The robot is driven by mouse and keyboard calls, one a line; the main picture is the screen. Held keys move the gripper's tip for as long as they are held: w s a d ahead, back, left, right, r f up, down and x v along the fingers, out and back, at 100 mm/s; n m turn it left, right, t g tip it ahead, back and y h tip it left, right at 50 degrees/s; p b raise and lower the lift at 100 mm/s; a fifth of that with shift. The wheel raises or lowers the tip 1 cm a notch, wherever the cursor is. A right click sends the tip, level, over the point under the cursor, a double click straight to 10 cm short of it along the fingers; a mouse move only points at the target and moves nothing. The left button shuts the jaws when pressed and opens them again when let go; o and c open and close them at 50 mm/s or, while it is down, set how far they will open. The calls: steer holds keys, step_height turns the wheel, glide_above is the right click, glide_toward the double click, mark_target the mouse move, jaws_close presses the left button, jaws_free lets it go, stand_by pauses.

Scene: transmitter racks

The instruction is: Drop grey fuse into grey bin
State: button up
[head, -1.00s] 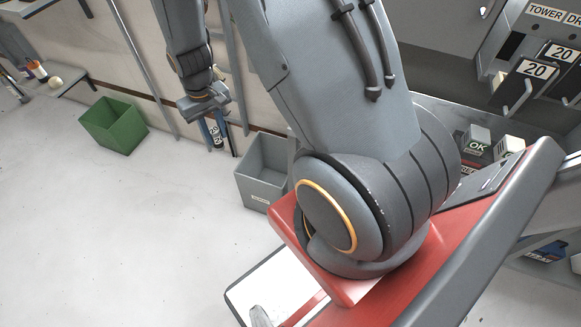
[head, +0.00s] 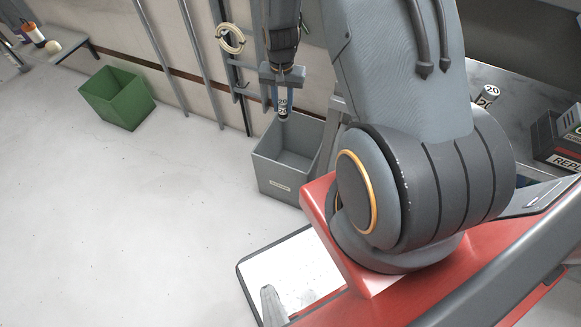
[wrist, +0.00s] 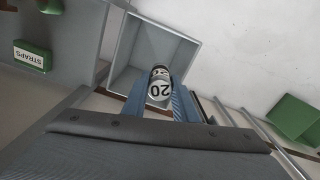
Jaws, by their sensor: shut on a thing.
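My gripper (head: 283,100) is shut on the grey fuse (head: 283,107), a small grey cylinder marked 20 with a dark band. The grey bin (head: 281,185), an open box with a small label, stands on the floor. In the head view the fuse hangs above the bin's opening, near its back rim. In the wrist view the grey bin (wrist: 125,70) opens beyond the fuse. The gap in height is hard to judge.
A green bin (head: 118,98) stands on the floor to the left. Metal uprights and a hanging cable coil (head: 231,38) line the wall behind. Another 20-marked cylinder (head: 488,95) rests on a surface at right. The floor (head: 130,220) at left is clear.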

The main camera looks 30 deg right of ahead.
steer(key=w+d+f+m+b, duration=0.1)
steer(key=d+f+m+b, duration=0.1)
steer(key=f+b, duration=0.4)
steer(key=w+d+f+m+b, duration=0.1)
steer(key=d+f+m+b, duration=0.2)
steer(key=f, duration=1.1)
steer(key=shift+w+d+f+b, duration=0.25)
steer(key=shift+d+b, duration=0.9)
steer(key=shift+b, duration=0.7)
steer(key=o, duration=1.1)
steer(key=shift+o, duration=0.2)
step_height(320, 180, up, 8)
steer(key=p, duration=0.1)
steer(key=shift+s+f, duration=0.1)
